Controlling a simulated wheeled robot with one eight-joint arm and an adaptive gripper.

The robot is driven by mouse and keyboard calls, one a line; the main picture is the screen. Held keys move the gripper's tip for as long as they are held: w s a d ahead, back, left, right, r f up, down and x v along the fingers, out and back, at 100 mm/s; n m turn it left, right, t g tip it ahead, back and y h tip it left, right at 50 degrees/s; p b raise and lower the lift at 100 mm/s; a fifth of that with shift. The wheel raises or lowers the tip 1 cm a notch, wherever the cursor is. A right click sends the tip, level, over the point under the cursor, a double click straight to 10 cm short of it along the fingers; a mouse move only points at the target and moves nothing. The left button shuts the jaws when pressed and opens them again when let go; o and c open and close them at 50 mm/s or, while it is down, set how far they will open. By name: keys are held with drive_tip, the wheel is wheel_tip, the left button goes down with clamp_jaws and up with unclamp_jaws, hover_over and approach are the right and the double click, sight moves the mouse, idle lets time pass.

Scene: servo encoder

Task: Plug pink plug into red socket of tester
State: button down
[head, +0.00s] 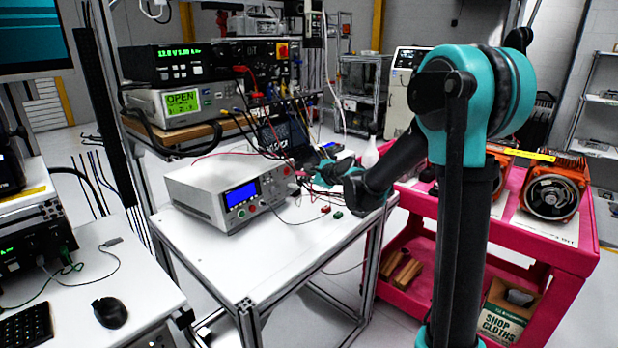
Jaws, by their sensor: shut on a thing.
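The tester (228,193) is a white box with a blue screen, standing on the white table. Its front panel faces right and toward me, with small coloured buttons and sockets along it. A small red round spot (253,209) shows low on that panel; I cannot tell whether it is the red socket. My gripper (318,176) is just right of the tester's front, low over the table, shut on the pink plug.
A small red piece (325,209) and a green piece (338,214) lie on the table near my gripper. Stacked instruments (180,102) with hanging leads stand on a shelf behind. A pink cart (520,240) carries orange motors at right. The table's front left is clear.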

sight(299, 173)
drive_tip(key=shift+w+a+f, duration=0.15)
drive_tip(key=shift+w+a, duration=0.55)
drive_tip(key=shift+a, duration=0.25)
drive_tip(key=shift+w+a+f, duration=0.15)
drive_tip(key=shift+w+a, duration=0.5)
drive_tip(key=shift+a, duration=0.3)
drive_tip(key=shift+w+a, duration=0.1)
drive_tip(key=shift+a, duration=0.05)
idle(0.5)
drive_tip(key=c, duration=1.5)
unclamp_jaws()
drive_tip(key=shift+o, duration=0.2)
drive_tip(key=s+d, duration=0.4)
drive_tip(key=d, duration=0.1)
drive_tip(key=shift+d+r, duration=0.4)
